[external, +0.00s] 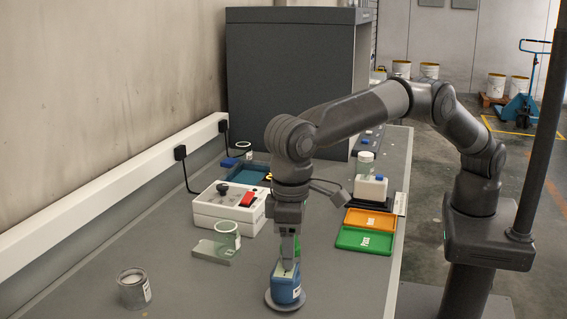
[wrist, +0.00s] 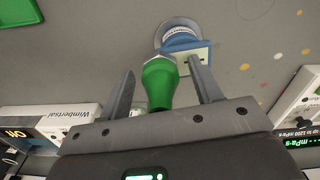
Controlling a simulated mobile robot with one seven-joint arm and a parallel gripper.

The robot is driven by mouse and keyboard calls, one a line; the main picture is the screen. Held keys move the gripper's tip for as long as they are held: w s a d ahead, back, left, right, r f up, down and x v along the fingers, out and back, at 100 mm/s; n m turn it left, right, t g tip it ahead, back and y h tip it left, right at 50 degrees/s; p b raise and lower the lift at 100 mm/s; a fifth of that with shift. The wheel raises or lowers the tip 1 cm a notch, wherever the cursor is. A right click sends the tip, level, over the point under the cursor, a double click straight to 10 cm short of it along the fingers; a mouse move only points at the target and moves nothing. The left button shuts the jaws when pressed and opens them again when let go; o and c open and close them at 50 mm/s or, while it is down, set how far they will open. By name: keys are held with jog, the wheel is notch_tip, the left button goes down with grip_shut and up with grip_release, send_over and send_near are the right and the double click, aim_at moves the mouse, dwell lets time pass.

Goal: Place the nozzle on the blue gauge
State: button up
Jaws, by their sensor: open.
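The blue gauge (external: 287,290) is a blue block on a round grey base near the front edge of the bench. It also shows in the wrist view (wrist: 180,40), with a pale top plate. The green nozzle (wrist: 160,83) stands between the fingers of my gripper (wrist: 160,66), at the gauge's pale top. Gaps show between the nozzle and both fingers. In the external view my gripper (external: 288,265) points down just over the gauge and mostly hides the nozzle. The exact contact between nozzle and gauge is hard to see.
A grey can (external: 133,290) stands at front left. A white box with a red switch (external: 229,207) and a clear jar (external: 228,236) on a grey plate are behind it. Orange (external: 370,222) and green (external: 364,241) trays lie right of my arm. The front bench is mostly clear.

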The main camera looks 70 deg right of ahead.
notch_tip(320, 180, up, 8)
jog(key=shift+f, duration=0.2)
jog(key=shift+r, duration=0.1)
